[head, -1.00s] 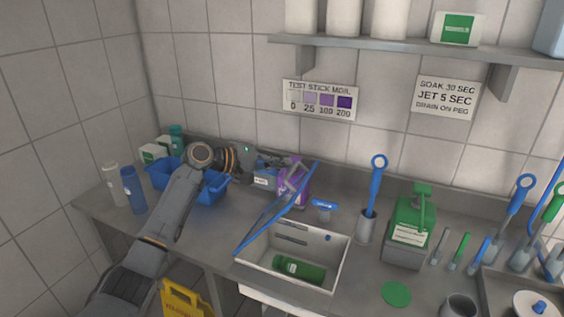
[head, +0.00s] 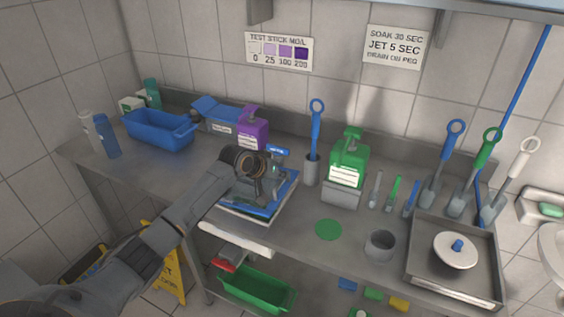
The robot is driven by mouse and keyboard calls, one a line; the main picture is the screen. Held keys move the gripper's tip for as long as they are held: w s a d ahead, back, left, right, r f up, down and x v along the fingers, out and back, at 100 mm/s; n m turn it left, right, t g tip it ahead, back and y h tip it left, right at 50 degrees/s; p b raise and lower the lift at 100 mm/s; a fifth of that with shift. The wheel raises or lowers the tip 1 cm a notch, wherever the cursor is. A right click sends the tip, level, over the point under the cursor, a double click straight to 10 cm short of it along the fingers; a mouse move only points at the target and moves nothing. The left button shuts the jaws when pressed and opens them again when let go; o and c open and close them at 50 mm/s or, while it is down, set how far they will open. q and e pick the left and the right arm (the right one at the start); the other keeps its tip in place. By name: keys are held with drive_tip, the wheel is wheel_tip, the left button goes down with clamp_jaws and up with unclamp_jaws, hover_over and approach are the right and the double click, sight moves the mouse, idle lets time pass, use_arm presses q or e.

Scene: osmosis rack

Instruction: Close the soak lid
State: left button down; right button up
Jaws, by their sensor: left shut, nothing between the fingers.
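The soak box (head: 258,217) is a pale tub on the bench in the middle of the head view. Whether the fingers touch the lid is unclear. My right gripper is not in view.
A blue bin (head: 160,131) is at left. Bench around the green disc (head: 328,230) is clear.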

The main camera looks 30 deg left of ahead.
sight(283, 193)
use_arm(q)
wheel_tip(283, 193, down, 3)
drive_tip(key=shift+d+r, duration=0.15)
drive_tip(key=shift+d+f+b, duration=0.15)
drive_tip(key=shift+f+b, duration=0.2)
drive_tip(key=shift+f, duration=0.1)
drive_tip(key=shift+s+d+f, duration=0.1)
drive_tip(key=shift+d+f, duration=0.05)
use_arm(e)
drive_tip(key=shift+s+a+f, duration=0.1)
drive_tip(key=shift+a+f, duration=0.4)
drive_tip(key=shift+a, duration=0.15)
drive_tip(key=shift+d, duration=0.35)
